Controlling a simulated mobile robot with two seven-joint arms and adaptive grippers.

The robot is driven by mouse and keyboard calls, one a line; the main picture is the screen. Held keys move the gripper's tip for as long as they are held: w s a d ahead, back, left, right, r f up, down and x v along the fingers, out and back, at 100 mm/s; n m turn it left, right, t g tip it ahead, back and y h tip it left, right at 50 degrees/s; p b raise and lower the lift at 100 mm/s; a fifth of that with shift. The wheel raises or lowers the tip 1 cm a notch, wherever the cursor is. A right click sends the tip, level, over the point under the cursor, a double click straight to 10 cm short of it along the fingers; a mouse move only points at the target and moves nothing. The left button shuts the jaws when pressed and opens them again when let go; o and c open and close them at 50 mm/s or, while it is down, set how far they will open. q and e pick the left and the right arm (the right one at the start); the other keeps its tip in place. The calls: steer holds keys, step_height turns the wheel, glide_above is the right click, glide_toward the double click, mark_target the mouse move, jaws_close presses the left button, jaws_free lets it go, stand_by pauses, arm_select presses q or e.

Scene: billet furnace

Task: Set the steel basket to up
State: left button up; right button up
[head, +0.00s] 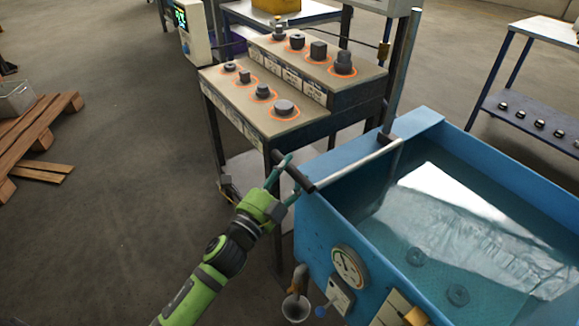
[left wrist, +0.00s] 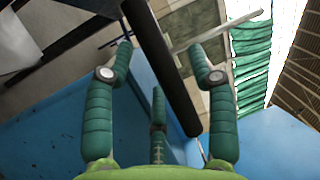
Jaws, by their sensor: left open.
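A black grip bar (head: 293,171) sits at the end of a pale metal rod (head: 355,166) over the near left corner of the blue water tank (head: 325,232). My left gripper (head: 281,178) is open at this bar, its fingers on either side of it. In the left wrist view the black bar (left wrist: 165,65) runs between the spread fingers of the gripper (left wrist: 161,50), and I see no finger closed on it. I cannot clearly make out a steel basket in the tank; glare covers part of the water. My right gripper is not in view.
A stepped stand (head: 300,70) with several dark metal parts is behind the tank. A gauge (head: 349,267) is on the tank's front. Two dark rings, one of them here (head: 458,295), lie in the water. A wooden pallet (head: 40,130) with a grey container (head: 15,98) is at left. The floor between is clear.

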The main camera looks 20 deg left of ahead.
arm_select(q)
steer(key=shift+w+d+r, duration=0.1)
steer(key=shift+w+d, duration=0.1)
steer(key=shift+w, duration=0.5)
jaws_close()
steer(key=shift+r, duration=0.15)
